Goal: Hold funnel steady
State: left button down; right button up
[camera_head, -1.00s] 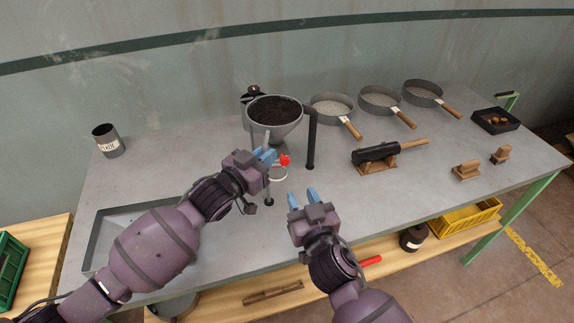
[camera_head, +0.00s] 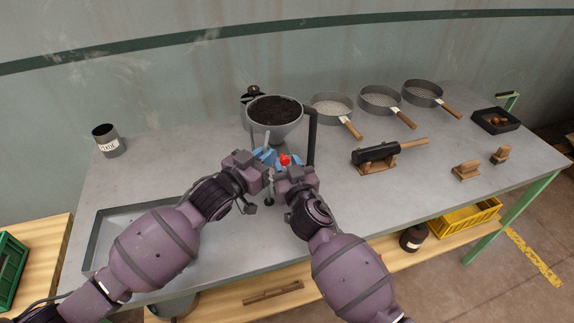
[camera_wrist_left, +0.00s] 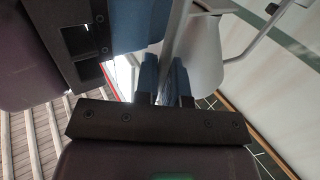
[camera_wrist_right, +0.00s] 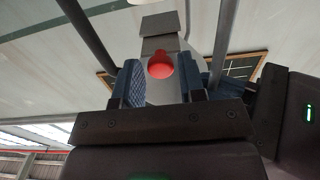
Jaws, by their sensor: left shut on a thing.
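The grey funnel (camera_head: 262,134) is full of dark grains and sits upright in a stand on the bench. My left gripper (camera_head: 264,155) is below its bowl at the front; in the left wrist view its blue fingers (camera_wrist_left: 164,82) are shut on a thin grey bar, the funnel's handle (camera_wrist_left: 177,35), beside the pale funnel wall (camera_wrist_left: 207,55). A red knob (camera_head: 285,160) shows under the funnel. My right gripper (camera_head: 287,164) is at the knob. In the right wrist view, its fingers (camera_wrist_right: 163,82) stand apart on either side of the red knob (camera_wrist_right: 160,66), with gaps visible.
Three round sieves (camera_head: 331,107) with wooden handles stand at the back right. A dark cylinder on a wooden cradle (camera_head: 376,167) lies right of the funnel. A grey can (camera_head: 108,142) and a shallow tray (camera_head: 98,230) are at left. My two grippers are very close together.

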grip_shut()
jog(key=shift+s+d, duration=0.2)
jog(key=shift+s, duration=0.5)
jog(key=shift+s+d, duration=0.2)
jog(key=shift+s, duration=0.25)
grip_release()
jog(key=v, duration=1.2)
